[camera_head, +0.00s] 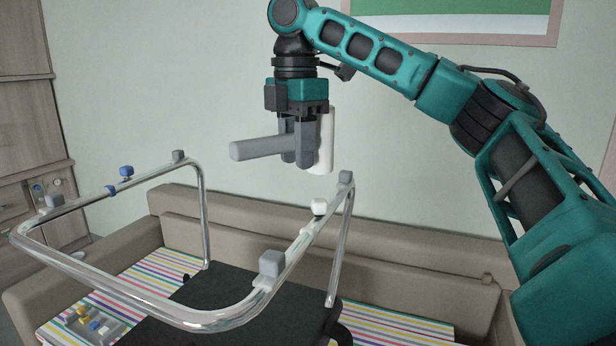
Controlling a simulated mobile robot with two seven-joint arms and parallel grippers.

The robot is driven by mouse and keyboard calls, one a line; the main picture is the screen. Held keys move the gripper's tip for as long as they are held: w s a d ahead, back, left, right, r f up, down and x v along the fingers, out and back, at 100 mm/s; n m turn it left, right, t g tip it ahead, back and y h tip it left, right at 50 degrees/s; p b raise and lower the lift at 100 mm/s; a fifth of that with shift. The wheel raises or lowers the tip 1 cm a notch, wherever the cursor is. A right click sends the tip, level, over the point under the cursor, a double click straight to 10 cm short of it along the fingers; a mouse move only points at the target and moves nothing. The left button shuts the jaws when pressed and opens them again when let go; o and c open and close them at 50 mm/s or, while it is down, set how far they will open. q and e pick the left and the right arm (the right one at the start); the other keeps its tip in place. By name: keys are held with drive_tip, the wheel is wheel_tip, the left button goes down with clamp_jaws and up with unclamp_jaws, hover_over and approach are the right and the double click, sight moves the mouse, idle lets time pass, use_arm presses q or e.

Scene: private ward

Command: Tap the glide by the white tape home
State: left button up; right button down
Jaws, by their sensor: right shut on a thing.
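An upturned chrome tube frame (190,320) stands over a dark seat. On its right rail a white-capped glide (319,207) sits near a white tape band (307,229). On the left rail a blue-capped glide (126,171) sits near a blue tape band (112,190). My right gripper (302,158) points down above the far part of the right rail, shut on a mallet-like tool. The tool shows a grey cylinder (262,147) pointing left and an upright white cylinder (326,142) on the right. It is clear of the glide. My left gripper is out of view.
Grey blocks sit on the rails, one at the near right (271,263) and others at the far ends and left. A beige sofa (400,260) with striped cushions lies behind and below. A small tray of coloured parts (90,325) is at lower left. Wooden drawers stand left.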

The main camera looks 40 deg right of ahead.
drive_tip(key=shift+f, duration=0.45)
wheel_tip(320, 180, down, 4)
drive_tip(key=f+b, duration=0.1)
wheel_tip(320, 180, up, 5)
drive_tip(key=shift+f+p, duration=0.1)
drive_tip(key=shift+p, duration=0.4)
drive_tip(key=shift+r, duration=0.55)
drive_tip(key=shift+f, duration=0.1)
